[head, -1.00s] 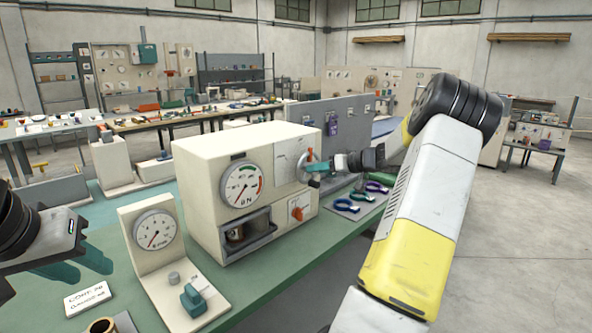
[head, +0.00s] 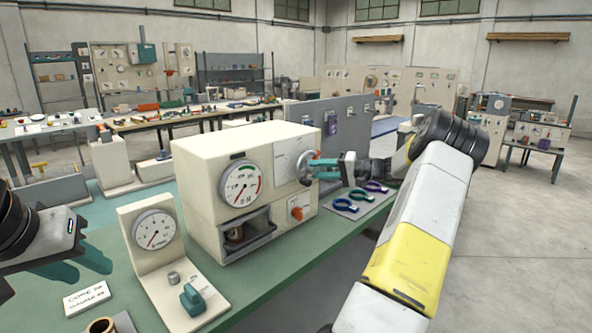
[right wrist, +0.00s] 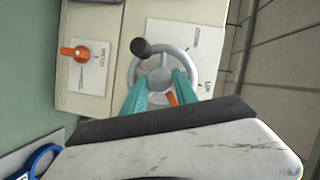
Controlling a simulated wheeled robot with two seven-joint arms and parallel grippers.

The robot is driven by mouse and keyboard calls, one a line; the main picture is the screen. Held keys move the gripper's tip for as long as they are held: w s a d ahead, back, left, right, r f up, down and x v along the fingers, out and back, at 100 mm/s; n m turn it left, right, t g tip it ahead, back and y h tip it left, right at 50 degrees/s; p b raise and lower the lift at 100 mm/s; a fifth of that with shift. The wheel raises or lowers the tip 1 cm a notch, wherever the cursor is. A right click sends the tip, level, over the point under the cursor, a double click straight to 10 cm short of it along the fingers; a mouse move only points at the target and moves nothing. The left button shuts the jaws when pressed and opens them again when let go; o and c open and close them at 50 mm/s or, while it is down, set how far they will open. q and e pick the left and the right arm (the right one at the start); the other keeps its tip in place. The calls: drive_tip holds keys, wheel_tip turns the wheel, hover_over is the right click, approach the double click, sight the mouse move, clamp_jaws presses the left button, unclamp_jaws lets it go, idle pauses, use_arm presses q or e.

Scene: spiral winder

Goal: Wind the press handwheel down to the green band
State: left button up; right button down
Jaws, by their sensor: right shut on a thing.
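The press (head: 205,150) is a cream box with a round dial (head: 240,184) on its front. The dial has a green band at its top and a red band on its right. Its needle points to the lower left. The grey handwheel (head: 303,170) sits on the panel right of the dial and also shows in the right wrist view (right wrist: 189,52), with a black knob (right wrist: 141,47). My right gripper (head: 313,167) is shut on the handwheel, its teal fingers covering the lower part. My left gripper (head: 88,266) hangs empty over the bench, its fingers apart.
A second gauge stand (head: 150,232) with a teal knob is in front of the press. An orange knob (head: 297,214) is low on the press's panel. A white card (head: 88,298) lies at the front left.

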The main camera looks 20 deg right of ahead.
drive_tip(key=m, duration=0.2)
drive_tip(key=m+t+y, duration=0.1)
drive_tip(key=m, duration=0.2)
drive_tip(key=shift+f+m+y, duration=0.3)
drive_tip(key=shift+m+y, duration=0.1)
drive_tip(key=m+t, duration=0.1)
drive_tip(key=m, duration=0.2)
drive_tip(key=m+t, duration=0.2)
drive_tip(key=m, duration=0.2)
drive_tip(key=shift+s+f+t, duration=0.1)
drive_tip(key=shift+f+t, duration=0.1)
drive_tip(key=shift+t, duration=0.1)
drive_tip(key=m+t, duration=0.1)
drive_tip(key=m, duration=0.2)
drive_tip(key=m+t+h, duration=0.1)
drive_tip(key=m, duration=0.2)
drive_tip(key=m+t+h, duration=0.1)
drive_tip(key=m, duration=0.1)
drive_tip(key=shift+a+f+m, duration=0.1)
drive_tip(key=shift+a+m, duration=0.15)
drive_tip(key=shift+m, duration=0.15)
drive_tip(key=m+t+h, duration=0.1)
drive_tip(key=m+h, duration=0.1)
drive_tip(key=m, duration=0.2)
drive_tip(key=m+t+h, duration=0.1)
drive_tip(key=m+h, duration=0.2)
drive_tip(key=m, duration=0.2)
drive_tip(key=shift+s+a, duration=0.15)
drive_tip(key=shift+a, duration=0.05)
drive_tip(key=shift+m, duration=0.4)
